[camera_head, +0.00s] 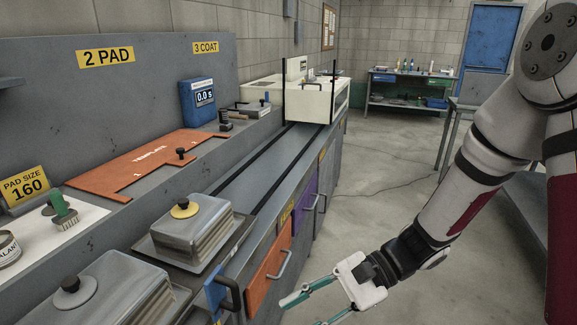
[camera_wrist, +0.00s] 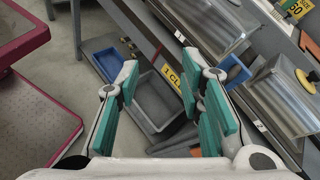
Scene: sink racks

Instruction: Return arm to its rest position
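My gripper (camera_head: 306,307) is at the lower middle of the head view, over the floor to the right of the bench. Its fingers are spread apart, with nothing between them. In the wrist view the teal finger pads of my gripper (camera_wrist: 160,115) stand wide open. My arm (camera_head: 470,185) reaches down from the upper right of the head view. The gripper appears apart from the bench; its exact gap to the drawer fronts cannot be told.
The bench carries lidded metal boxes (camera_head: 193,228), an orange template (camera_head: 140,165), a blue timer (camera_head: 197,101) and a white machine (camera_head: 305,95). An orange drawer front (camera_head: 267,272) with a handle lies left of my gripper. Open floor (camera_head: 375,190) lies beyond it.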

